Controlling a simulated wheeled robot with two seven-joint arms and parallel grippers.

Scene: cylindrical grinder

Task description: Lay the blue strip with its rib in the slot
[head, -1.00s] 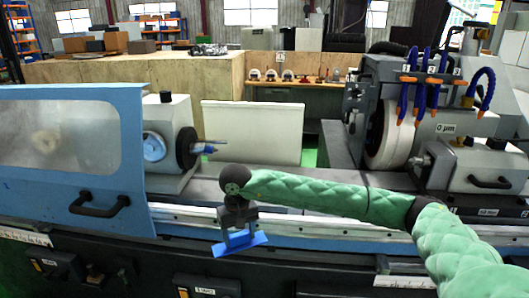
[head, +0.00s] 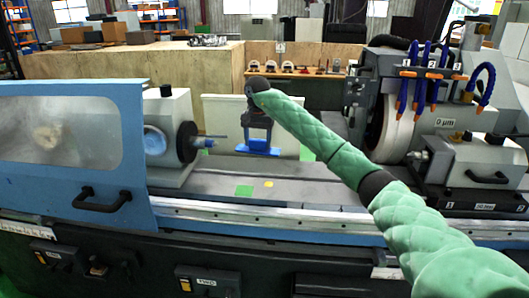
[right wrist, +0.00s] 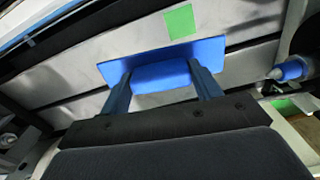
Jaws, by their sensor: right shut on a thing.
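The blue strip (head: 257,150) is held by my right gripper (head: 257,138), above the grey machine table (head: 310,189) and in front of a white panel. In the right wrist view the strip (right wrist: 205,48) is a flat blue plate with a thicker blue block (right wrist: 160,77) on its near side. The two fingers of the right gripper (right wrist: 162,74) are shut on that block. The strip is clear of the table, as far as I can tell. Long seams run along the table, but I cannot tell which is the slot. My left gripper is not in view.
A spindle with a pointed tip (head: 208,137) stands left of the strip, and a grinding wheel (head: 391,119) to the right. A blue door (head: 137,145) covers the left.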

